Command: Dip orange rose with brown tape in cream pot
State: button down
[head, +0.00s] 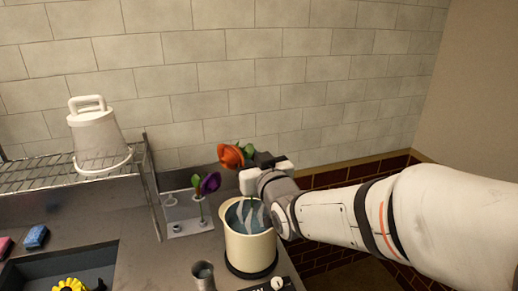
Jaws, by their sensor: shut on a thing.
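The orange rose (230,157) is in the head view, with its bloom to the left and green leaves (248,151) beside it. My gripper (262,164) is shut on the rose, which lies tilted, nearly sideways, above and behind the cream pot. The stem and any brown tape on it are hidden or too small to tell. The cream pot (250,252) stands upright on a dark round base at the counter's right end, with bluish liquid (245,214) inside. My gripper is above the pot's far rim and apart from it.
A purple flower (209,183) stands in a small metal holder (188,228) left of the pot. A metal cup (204,275) stands in front. A sink (60,268) with a yellow flower (70,285) and sponges (36,236) are at left.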

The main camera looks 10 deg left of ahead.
jog(key=shift+f+b, duration=5)
jog(key=shift+b, duration=0.8)
dwell(0.5)
jog(key=shift+r, duration=0.15)
